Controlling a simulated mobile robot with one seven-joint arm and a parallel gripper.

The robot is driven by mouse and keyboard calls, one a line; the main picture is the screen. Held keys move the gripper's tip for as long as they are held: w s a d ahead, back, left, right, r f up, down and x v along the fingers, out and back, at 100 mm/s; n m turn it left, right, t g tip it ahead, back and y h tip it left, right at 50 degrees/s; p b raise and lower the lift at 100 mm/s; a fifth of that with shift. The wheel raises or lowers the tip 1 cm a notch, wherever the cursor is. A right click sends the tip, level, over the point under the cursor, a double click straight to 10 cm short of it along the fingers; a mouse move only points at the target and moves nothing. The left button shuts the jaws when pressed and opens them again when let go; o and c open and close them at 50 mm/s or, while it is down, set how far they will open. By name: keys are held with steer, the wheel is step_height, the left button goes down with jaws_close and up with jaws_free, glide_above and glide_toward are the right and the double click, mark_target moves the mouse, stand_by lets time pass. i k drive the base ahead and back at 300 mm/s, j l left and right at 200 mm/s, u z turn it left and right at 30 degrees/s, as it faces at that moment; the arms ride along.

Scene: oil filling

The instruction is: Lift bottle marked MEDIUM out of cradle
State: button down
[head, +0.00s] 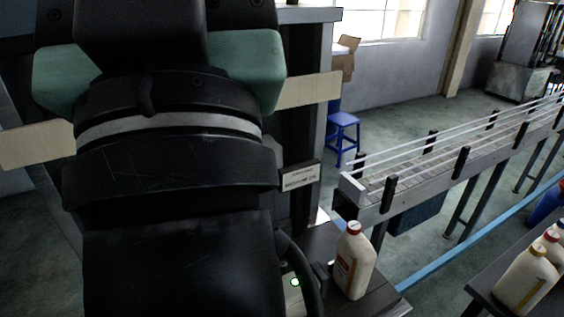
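A white bottle (354,262) with a red cap and a red-and-white label stands upright, slightly tilted in the picture, on a dark bench at the lower middle. Its label is too small to read, so I cannot tell whether it is marked MEDIUM. A dark bracket (321,277) is close beside its left side; I cannot tell whether this is a cradle. My large black arm fills the left half of the head view, left of the bottle. My gripper's fingertips do not show. What lies behind my arm is hidden.
A small sign (300,177) stands behind the bench. A roller conveyor (460,165) runs off to the upper right. More bottles, including a white one with a tan cap (527,280), stand on a dark table at lower right. A blue stool (343,130) stands behind. Floor shows between the tables.

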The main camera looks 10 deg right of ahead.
mark_target(355, 261)
steer(key=i+j+z, duration=0.25)
steer(key=i, duration=0.35)
steer(key=i+j+z, duration=0.2)
steer(key=i+j, duration=0.35)
steer(key=i+j+z, duration=0.15)
steer(key=z, duration=0.75)
